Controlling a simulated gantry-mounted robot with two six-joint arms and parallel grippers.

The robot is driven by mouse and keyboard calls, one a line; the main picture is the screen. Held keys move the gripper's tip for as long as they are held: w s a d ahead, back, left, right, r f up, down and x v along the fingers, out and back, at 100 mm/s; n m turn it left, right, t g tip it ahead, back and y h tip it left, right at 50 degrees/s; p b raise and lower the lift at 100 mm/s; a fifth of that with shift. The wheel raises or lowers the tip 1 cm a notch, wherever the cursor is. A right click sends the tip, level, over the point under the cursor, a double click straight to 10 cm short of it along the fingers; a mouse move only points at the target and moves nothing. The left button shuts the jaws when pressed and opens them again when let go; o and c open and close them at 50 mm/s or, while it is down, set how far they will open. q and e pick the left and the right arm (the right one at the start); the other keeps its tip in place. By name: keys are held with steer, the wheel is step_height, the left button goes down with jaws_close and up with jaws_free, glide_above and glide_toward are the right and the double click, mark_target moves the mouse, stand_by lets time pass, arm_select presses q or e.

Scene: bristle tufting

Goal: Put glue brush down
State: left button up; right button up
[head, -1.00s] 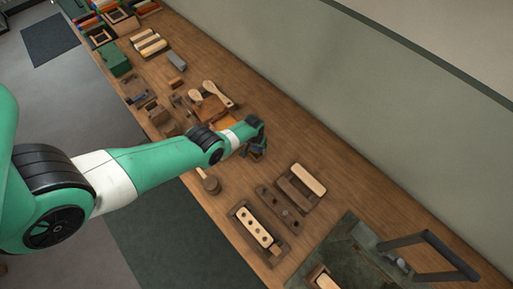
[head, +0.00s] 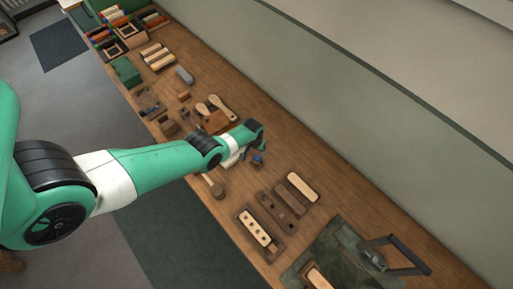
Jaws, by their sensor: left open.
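My left gripper (head: 252,148) is over the middle of the wooden bench, at the end of the green and white arm. Its fingers are small and dark in the head view; they are open. Just below and beside it is a small brown holder or pot with a blue part (head: 258,160). I cannot make out the glue brush for certain; it is too small or hidden near the gripper. My right gripper is not in view.
A drilled pale block (head: 255,228) sits in a brown tray nearer the front edge, beside a dark holed strip (head: 283,205) and a pale block (head: 301,186). Wooden paddles (head: 221,106) lie beyond the arm. A green mat with a dark-handled tool (head: 395,250) is at lower right.

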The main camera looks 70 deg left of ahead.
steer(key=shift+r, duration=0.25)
